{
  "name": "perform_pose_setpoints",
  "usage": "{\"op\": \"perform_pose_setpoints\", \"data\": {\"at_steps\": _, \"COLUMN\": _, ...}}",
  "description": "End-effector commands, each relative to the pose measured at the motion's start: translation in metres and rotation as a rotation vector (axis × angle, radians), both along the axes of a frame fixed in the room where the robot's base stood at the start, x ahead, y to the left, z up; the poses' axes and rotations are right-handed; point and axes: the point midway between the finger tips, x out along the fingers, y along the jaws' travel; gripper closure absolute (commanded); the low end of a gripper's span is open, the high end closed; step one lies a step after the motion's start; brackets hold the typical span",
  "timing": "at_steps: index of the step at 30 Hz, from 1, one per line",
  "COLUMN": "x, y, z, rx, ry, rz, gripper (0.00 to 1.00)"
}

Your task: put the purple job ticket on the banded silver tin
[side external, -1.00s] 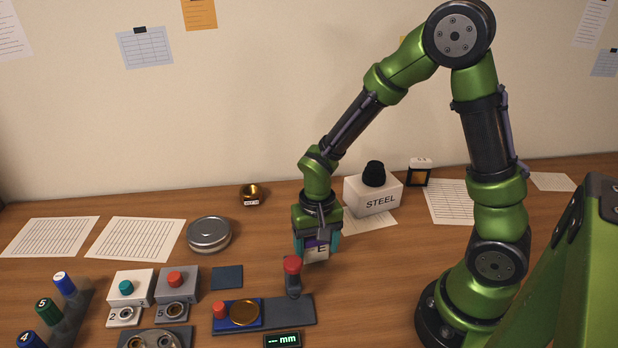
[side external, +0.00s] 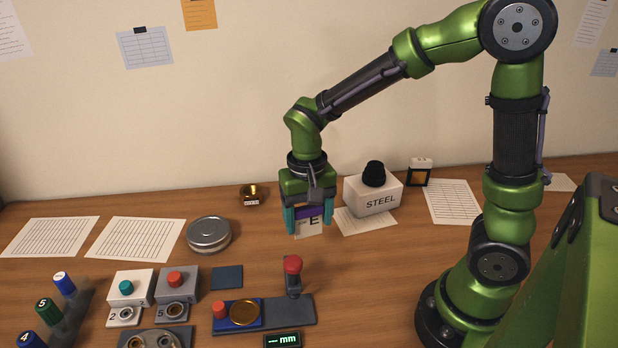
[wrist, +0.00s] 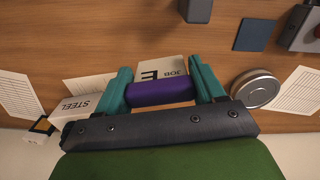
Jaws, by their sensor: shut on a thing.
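The purple job ticket (side external: 313,221) has a purple bar on top and a pale card lettered "JOB" and "E". My gripper (side external: 309,217) has its teal fingers shut on it and holds it upright above the table. In the wrist view the purple bar (wrist: 160,92) sits between the fingers. The banded silver tin (side external: 209,236) is a round, lidded tin on the table, left of my gripper and apart from it. It also shows at the right in the wrist view (wrist: 255,89). Its lid looks bare.
A white block marked STEEL (side external: 373,193) with a black knob stands right of my gripper. A small brass part (side external: 251,194) lies behind the tin. A red-knobbed lever fixture (side external: 292,275) stands in front. Paper sheets lie left and right. The table between gripper and tin is clear.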

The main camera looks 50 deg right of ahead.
Motion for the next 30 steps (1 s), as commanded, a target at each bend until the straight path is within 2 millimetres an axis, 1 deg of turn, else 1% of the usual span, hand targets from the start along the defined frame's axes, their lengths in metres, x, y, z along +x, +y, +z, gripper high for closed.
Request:
{"op": "perform_pose_setpoints", "data": {"at_steps": 1, "x": 0.007, "y": 0.013, "z": -0.002, "rx": -0.001, "ry": 0.003, "rz": 0.003, "gripper": 0.6}}
{"op": "perform_pose_setpoints", "data": {"at_steps": 3, "x": 0.017, "y": 0.028, "z": -0.005, "rx": -0.003, "ry": 0.004, "rz": -0.028, "gripper": 0.6}}
{"op": "perform_pose_setpoints", "data": {"at_steps": 6, "x": 0.031, "y": 0.041, "z": -0.006, "rx": -0.003, "ry": -0.007, "rz": -0.111, "gripper": 0.6}}
{"op": "perform_pose_setpoints", "data": {"at_steps": 9, "x": 0.043, "y": 0.043, "z": -0.003, "rx": 0.0, "ry": -0.019, "rz": -0.178, "gripper": 0.6}}
{"op": "perform_pose_setpoints", "data": {"at_steps": 11, "x": 0.052, "y": 0.045, "z": -0.005, "rx": 0.001, "ry": -0.018, "rz": -0.193, "gripper": 0.6}}
{"op": "perform_pose_setpoints", "data": {"at_steps": 14, "x": 0.075, "y": 0.05, "z": -0.008, "rx": 0.0, "ry": -0.016, "rz": -0.196, "gripper": 0.6}}
{"op": "perform_pose_setpoints", "data": {"at_steps": 18, "x": 0.11, "y": 0.059, "z": -0.011, "rx": 0.0, "ry": -0.019, "rz": -0.192, "gripper": 0.6}}
{"op": "perform_pose_setpoints", "data": {"at_steps": 24, "x": 0.154, "y": 0.069, "z": -0.016, "rx": 0.001, "ry": -0.018, "rz": -0.192, "gripper": 0.6}}
{"op": "perform_pose_setpoints", "data": {"at_steps": 27, "x": 0.17, "y": 0.073, "z": -0.017, "rx": 0.001, "ry": -0.017, "rz": -0.193, "gripper": 0.6}}
{"op": "perform_pose_setpoints", "data": {"at_steps": 30, "x": 0.18, "y": 0.075, "z": -0.017, "rx": 0.001, "ry": -0.017, "rz": -0.192, "gripper": 0.6}}
